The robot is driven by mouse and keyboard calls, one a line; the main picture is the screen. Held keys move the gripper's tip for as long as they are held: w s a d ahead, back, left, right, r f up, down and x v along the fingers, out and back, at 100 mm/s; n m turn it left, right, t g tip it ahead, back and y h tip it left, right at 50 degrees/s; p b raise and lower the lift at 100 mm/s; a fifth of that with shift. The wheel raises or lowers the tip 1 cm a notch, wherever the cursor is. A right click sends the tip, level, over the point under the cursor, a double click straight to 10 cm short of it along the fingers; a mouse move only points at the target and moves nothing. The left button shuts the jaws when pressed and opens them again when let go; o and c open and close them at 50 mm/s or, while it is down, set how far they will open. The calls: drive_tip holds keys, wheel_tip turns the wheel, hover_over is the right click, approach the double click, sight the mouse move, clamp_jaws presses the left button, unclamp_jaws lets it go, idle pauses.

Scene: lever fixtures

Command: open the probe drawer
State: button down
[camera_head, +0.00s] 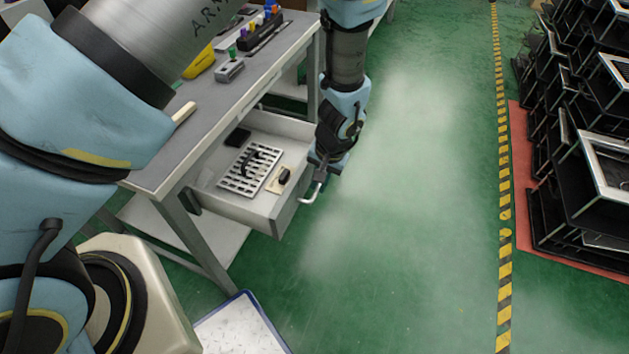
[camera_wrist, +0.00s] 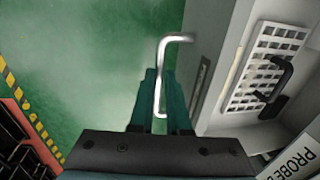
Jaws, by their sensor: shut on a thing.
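The probe drawer (camera_head: 257,208) stands pulled out from under the grey workbench, and its inside is in view. Its metal handle (camera_head: 312,194) sticks out from the front face; the handle (camera_wrist: 174,39) also shows in the wrist view. My gripper (camera_head: 318,176) is at the drawer front. In the wrist view my gripper (camera_wrist: 160,100) has its teal fingers closed around the handle bar. A label reading "PROBE" (camera_wrist: 297,160) shows at the lower right of the wrist view. The gripped part of the handle is partly hidden by the fingers.
Inside the drawer lie a white slotted tray (camera_head: 249,169) and small black items. The workbench top (camera_head: 205,110) holds a yellow object and several small tools. Green floor right of the drawer is clear up to the striped line (camera_head: 503,230); black racks (camera_head: 590,150) stand beyond.

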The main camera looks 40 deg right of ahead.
drive_tip(key=c, duration=0.9)
unclamp_jaws()
drive_tip(key=shift+r, duration=0.1)
drive_tip(key=r, duration=0.3)
drive_tip(key=s+r, duration=0.1)
drive_tip(key=r, duration=0.3)
drive_tip(key=d+r+b, duration=0.1)
drive_tip(key=r, duration=0.2)
drive_tip(key=shift+s+r, duration=0.2)
drive_tip(key=shift+s, duration=0.2)
drive_tip(key=w+a+r+n+g+p, duration=0.1)
drive_tip(key=w+a+r+n, duration=0.2)
drive_tip(key=w+a+r, duration=0.5)
drive_tip(key=w+a+r+n+p, duration=0.25)
drive_tip(key=w+a+r, duration=0.25)
drive_tip(key=w+a, duration=0.5)
drive_tip(key=a+r+n, duration=0.2)
drive_tip(key=a, duration=0.5)
drive_tip(key=s+a+r+n+p, duration=0.1)
drive_tip(key=a+r, duration=0.2)
drive_tip(key=a, duration=0.4)
drive_tip(key=a+r+n+h, duration=0.1)
drive_tip(key=a+r+n, duration=0.1)
drive_tip(key=a, duration=0.6)
drive_tip(key=shift+s+a+r+n+t, duration=0.1)
drive_tip(key=shift+s+r+n+t, duration=0.05)
drive_tip(key=shift+r+n+t, duration=0.2)
